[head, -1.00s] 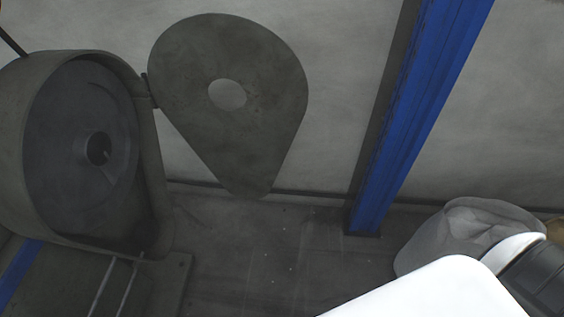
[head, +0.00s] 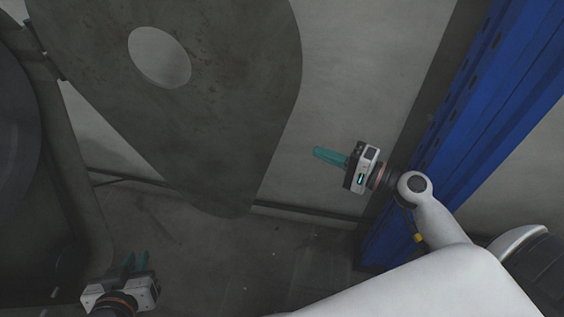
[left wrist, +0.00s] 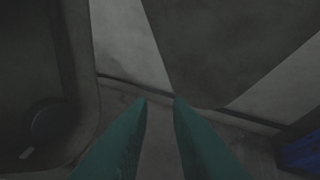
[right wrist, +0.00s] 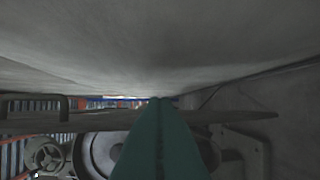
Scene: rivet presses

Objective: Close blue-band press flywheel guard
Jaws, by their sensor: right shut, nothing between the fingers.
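The flywheel guard (head: 225,110) is a dark teardrop plate with a round hole. It stands swung open to the right of the press housing (head: 75,190), joined by a hinge at its upper left. The flywheel (head: 12,140) is exposed at the left edge. My right gripper (head: 317,154) is shut and empty, just right of the guard's free edge. The right wrist view shows the guard edge-on (right wrist: 235,117), behind the fingers. My left gripper (head: 136,256) is open and empty, low in front of the housing and guard; the guard's lower tip (left wrist: 215,85) shows ahead of it. No blue band is visible on the press.
A pale wall (head: 350,70) stands behind the guard. A blue post (head: 500,110) rises on the right, close to my right arm. The dark floor (head: 220,260) below the guard looks clear. A pipe or rail (head: 300,212) runs along the wall's foot.

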